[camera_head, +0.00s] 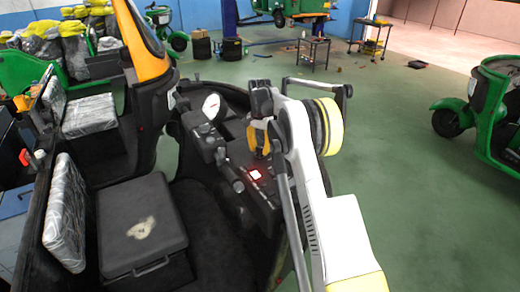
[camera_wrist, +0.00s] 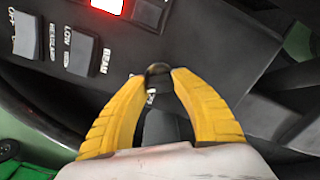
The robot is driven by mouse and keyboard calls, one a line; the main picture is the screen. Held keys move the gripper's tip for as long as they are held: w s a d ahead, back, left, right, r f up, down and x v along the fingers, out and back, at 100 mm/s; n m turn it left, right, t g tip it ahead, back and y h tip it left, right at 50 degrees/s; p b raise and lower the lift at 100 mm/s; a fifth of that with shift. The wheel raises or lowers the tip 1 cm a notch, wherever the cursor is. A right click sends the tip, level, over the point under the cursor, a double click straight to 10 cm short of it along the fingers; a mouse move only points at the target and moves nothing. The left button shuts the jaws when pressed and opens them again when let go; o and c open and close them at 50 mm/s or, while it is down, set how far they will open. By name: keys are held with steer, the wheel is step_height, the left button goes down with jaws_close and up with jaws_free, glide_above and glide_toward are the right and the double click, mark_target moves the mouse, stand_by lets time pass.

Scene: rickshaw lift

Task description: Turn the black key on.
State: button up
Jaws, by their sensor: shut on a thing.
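The black key (camera_wrist: 158,72) sits on the dark dashboard panel, seen in the wrist view between my yellow fingertips. My gripper (camera_wrist: 159,76) is shut on the key, with a fingertip against each side of it. The lower part of the key and its slot are mostly hidden by the fingers. In the head view my gripper (camera_head: 262,150) reaches down to the rickshaw's dashboard, and the key is too small to make out there.
A red-lit switch (camera_wrist: 106,5) and dark rocker switches (camera_wrist: 82,53) lie on the panel near the fingers. A black box seat (camera_head: 140,222) stands lower left.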

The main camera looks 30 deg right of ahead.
mark_target(260, 147)
steer(key=shift+m, duration=0.3)
steer(key=o, duration=1.2)
step_height(260, 147, up, 12)
stand_by(0.3)
